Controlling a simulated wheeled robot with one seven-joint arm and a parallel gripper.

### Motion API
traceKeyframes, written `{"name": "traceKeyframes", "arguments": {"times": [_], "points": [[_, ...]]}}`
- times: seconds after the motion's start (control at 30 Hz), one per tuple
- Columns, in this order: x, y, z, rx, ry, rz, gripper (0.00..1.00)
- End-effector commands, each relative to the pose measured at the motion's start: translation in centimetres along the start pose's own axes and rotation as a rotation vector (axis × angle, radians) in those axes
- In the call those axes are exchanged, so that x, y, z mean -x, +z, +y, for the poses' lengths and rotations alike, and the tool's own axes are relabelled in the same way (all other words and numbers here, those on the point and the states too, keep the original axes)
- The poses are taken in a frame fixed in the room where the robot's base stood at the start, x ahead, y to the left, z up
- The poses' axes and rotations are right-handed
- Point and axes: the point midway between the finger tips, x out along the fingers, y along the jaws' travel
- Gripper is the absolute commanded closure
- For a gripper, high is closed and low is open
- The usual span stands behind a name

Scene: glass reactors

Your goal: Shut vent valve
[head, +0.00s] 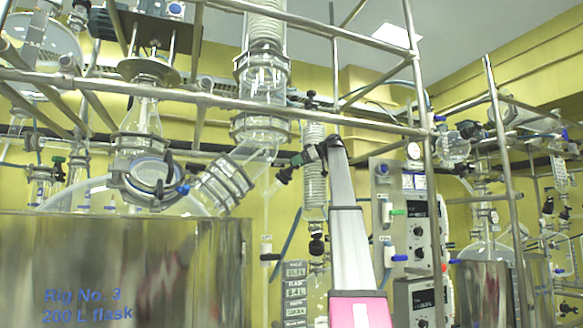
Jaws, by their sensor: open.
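My gripper (316,154) is at the top end of my pale arm, in the middle of the head view. It is small and dark here, beside the glass pipework. It is open. Just left of it is a small valve with a dark green and black knob (285,174), on a side arm by the angled glass pipe (222,183). This looks like the vent valve, but I see no label on it. I cannot tell whether the jaws are around the knob or only beside it. The handle's exact position is too small to read.
A large steel vessel marked Rig No. 3 (120,265) fills the lower left. Steel scaffold bars (200,98) cross above and beside my arm. A coiled glass condenser (314,172) stands close behind my gripper. A control panel (410,230) is to the right.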

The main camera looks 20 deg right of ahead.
Motion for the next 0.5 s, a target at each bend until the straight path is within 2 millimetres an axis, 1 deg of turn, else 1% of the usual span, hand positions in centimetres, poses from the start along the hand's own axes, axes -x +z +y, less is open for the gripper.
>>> {"name": "traceKeyframes", "arguments": {"times": [0.03, 0.2, 0.33, 0.5], "points": [[-0.9, 0.1, 0.0, -0.001, -0.001, 0.0, 0.22], [-2.8, 0.1, 0.0, -0.001, 0.0, 0.0, 0.22], [-3.5, 0.1, 0.1, -0.001, 0.001, 0.0, 0.22], [-3.6, 0.1, 0.1, -0.002, 0.001, 0.0, 0.22]]}}
